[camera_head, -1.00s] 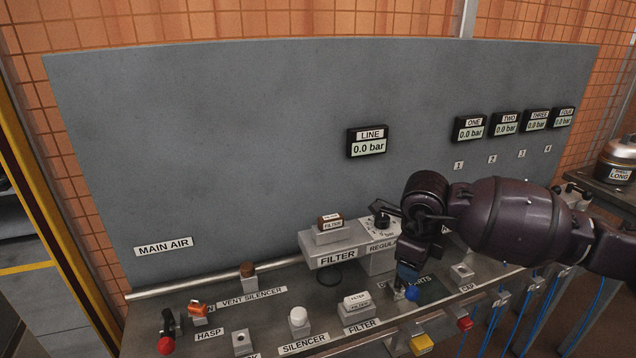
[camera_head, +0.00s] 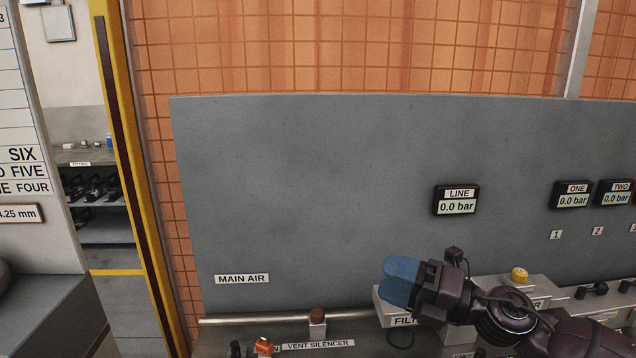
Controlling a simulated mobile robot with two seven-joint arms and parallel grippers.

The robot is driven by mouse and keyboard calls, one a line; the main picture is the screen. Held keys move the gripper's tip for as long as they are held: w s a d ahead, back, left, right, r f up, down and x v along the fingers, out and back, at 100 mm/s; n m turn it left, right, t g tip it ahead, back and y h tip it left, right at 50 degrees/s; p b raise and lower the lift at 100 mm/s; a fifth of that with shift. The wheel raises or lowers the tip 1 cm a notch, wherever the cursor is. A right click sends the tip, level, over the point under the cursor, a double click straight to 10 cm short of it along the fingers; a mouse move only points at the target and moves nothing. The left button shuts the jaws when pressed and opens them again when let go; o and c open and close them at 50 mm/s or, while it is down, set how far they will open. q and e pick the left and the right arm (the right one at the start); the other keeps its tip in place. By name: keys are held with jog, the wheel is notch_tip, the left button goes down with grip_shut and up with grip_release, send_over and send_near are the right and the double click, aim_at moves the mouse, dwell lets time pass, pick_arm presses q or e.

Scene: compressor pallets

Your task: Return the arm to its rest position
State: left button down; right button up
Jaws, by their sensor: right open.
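My right arm (camera_head: 515,320) comes in from the lower right, dark and bulky. My right gripper (camera_head: 401,279) has blue fingertips and points left, in front of the grey panel (camera_head: 330,180). It is open, and nothing shows between its fingers. It partly covers the filter block (camera_head: 388,308) and its label. My left gripper is not in view.
The bench carries a vent silencer (camera_head: 317,322) and an orange part (camera_head: 264,345), with a pipe (camera_head: 270,319) behind. A yellow knob (camera_head: 519,274) stands right of the gripper. The LINE display (camera_head: 456,200) reads 0.0 bar. A yellow post (camera_head: 128,180) stands left.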

jog(key=s+d+f+m+t+h, duration=0.1)
jog(key=d+f+m+t+h, duration=0.4)
jog(key=f+m, duration=0.5)
jog(key=s+d+f+m+t+h, duration=0.1)
jog(key=d+f+m+t+h, duration=0.5)
jog(key=m, duration=0.8)
jog(key=s+d+f+m+g+h, duration=0.2)
jog(key=s+f+m+g+h, duration=0.1)
jog(key=s+f, duration=0.7)
jog(key=s+d+f+m+g+h, duration=0.2)
jog(key=s+f+m, duration=0.4)
jog(key=s+f, duration=0.4)
jog(key=s+g+h, duration=0.1)
jog(key=s+g, duration=0.1)
jog(key=s, duration=0.1)
jog(key=shift+d+m+g+h, duration=0.15)
jog(key=shift+m+g+h, duration=0.15)
jog(key=shift+m+g, duration=0.1)
jog(key=shift+s, duration=0.1)
